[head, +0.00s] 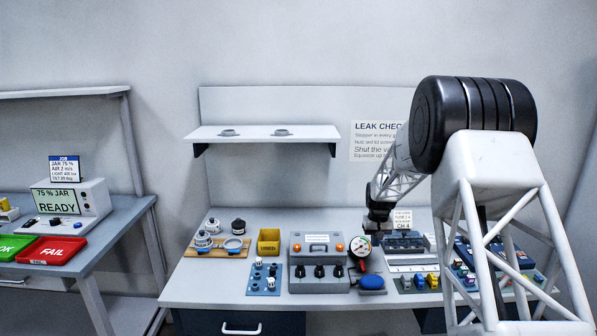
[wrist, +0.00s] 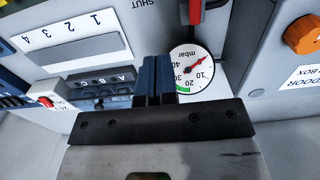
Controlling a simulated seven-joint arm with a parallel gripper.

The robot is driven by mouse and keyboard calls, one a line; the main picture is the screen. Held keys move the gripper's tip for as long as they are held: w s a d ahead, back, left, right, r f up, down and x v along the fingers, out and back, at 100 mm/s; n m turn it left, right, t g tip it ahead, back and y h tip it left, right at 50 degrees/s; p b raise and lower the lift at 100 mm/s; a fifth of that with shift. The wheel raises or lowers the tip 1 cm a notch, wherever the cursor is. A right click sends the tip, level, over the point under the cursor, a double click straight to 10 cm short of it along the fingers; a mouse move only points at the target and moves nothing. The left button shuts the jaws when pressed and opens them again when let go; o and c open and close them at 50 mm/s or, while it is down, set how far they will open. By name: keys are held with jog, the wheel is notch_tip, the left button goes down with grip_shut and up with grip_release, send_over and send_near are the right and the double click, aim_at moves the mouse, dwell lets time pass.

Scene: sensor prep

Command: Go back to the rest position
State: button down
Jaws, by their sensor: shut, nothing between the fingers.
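My gripper (head: 377,226) is above the right half of the workbench (head: 210,290), near a round dial gauge (head: 362,246). In the wrist view my gripper's dark fingers (wrist: 156,80) are together with nothing between them. The gauge also shows in the wrist view (wrist: 192,68), just right of the fingertips, with a red needle and a green band, marked mbar. My arm covers part of the bench's right side in the head view.
A grey box with orange knobs (head: 318,262) stands left of the gauge. A blue pad (head: 372,283), yellow bin (head: 269,242) and wooden board with fittings (head: 219,246) are also on the bench. A shelf (head: 265,134) is above. Red FAIL tray (head: 53,251) is on the left table.

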jog(key=shift+r, duration=0.1)
jog(key=s+a+r+t, duration=0.1)
jog(key=s+a+r, duration=0.2)
jog(key=s+r, duration=0.95)
jog(key=s+a+r, duration=0.3)
jog(key=s+r, duration=0.6)
jog(key=s, duration=0.7)
jog(key=s+a+t, duration=0.1)
jog(key=s+a, duration=0.2)
jog(key=s, duration=2.9)
jog(key=shift+s+f+t, duration=0.2)
jog(key=shift+f+t, duration=0.1)
jog(key=shift+w, duration=0.1)
